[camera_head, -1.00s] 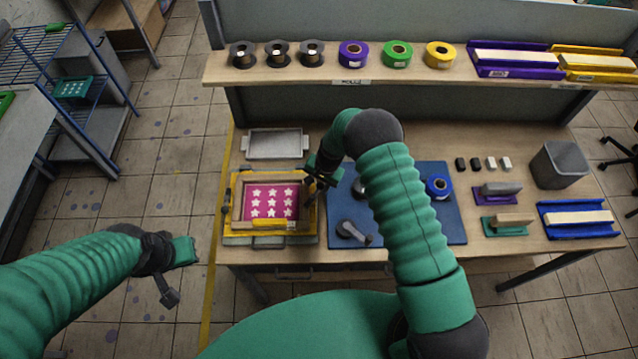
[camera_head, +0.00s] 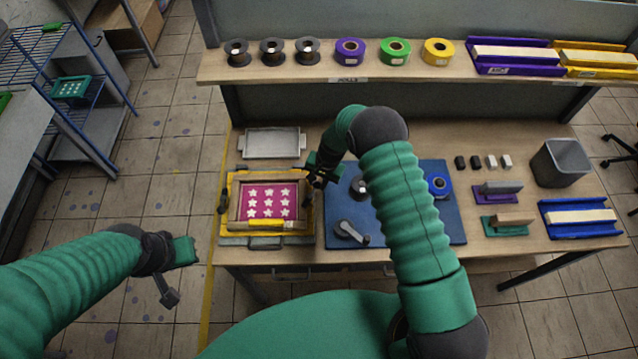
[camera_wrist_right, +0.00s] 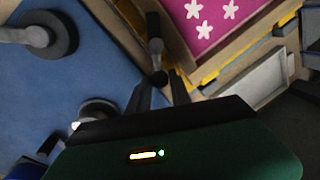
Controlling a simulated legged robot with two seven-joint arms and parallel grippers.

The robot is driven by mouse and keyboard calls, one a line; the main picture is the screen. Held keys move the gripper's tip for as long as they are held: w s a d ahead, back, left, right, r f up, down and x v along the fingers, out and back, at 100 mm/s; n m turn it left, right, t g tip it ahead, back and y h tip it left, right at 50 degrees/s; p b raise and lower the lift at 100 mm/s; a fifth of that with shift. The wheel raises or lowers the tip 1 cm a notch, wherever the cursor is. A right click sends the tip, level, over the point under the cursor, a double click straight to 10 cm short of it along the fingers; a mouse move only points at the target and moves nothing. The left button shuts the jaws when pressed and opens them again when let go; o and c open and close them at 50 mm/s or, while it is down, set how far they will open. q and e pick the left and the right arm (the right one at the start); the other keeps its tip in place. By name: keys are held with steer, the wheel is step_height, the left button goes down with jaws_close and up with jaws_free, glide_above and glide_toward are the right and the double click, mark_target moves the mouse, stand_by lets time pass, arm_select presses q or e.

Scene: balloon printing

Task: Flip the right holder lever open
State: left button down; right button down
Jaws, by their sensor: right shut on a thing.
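The yellow-edged printing frame (camera_head: 232,185) sits at the left of the table, with a magenta white-star screen (camera_head: 268,201) in it. The right holder lever is a dark bar with a round knob; it shows in the right wrist view (camera_wrist_right: 154,28), beside the frame. My right gripper (camera_head: 312,177) is at the frame's right edge. In the wrist view its two fingers (camera_wrist_right: 158,84) are at the knob, shut on the lever. The fingertips are small and dark in the head view. My left gripper (camera_head: 172,280) hangs left of the table, away from the frame; its jaw opening is unclear.
A grey tray (camera_head: 272,143) lies behind the frame. A shelf (camera_head: 215,72) with rolls spans the back.

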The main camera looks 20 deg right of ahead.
steer(key=n+b, duration=0.1)
steer(key=a+n+b, duration=0.1)
steer(key=n+b, duration=0.1)
steer(key=w+n+b, duration=0.1)
steer(key=b, duration=0.1)
steer(key=shift+w+a+f+g, duration=0.1)
steer(key=shift+a+f+g, duration=0.05)
steer(key=shift+f+g, duration=0.15)
steer(key=shift+w+a+r+n+g+y+b, duration=0.1)
steer(key=shift+a+n+g+y+b, duration=0.1)
steer(key=shift+n+b, duration=0.45)
steer(key=shift+a+r+n+g+y+b, duration=0.1)
steer(key=shift+a+n+b, duration=0.05)
steer(key=shift+n+b, duration=0.45)
steer(key=shift+a+n, duration=0.1)
steer(key=shift+n, duration=0.15)
steer(key=shift+a, duration=0.1)
steer(key=c, duration=1.2)
jaws_free()
steer(key=shift+r, duration=0.1)
steer(key=d+r+b, duration=0.1)
steer(key=r, duration=0.4)
steer(key=d+r+b, duration=0.1)
steer(key=r, duration=0.5)
steer(key=d+r+b, duration=0.1)
steer(key=r+b, duration=0.1)
steer(key=r, duration=0.3)
steer(key=shift+d+r, duration=0.15)
steer(key=shift+r, duration=0.05)
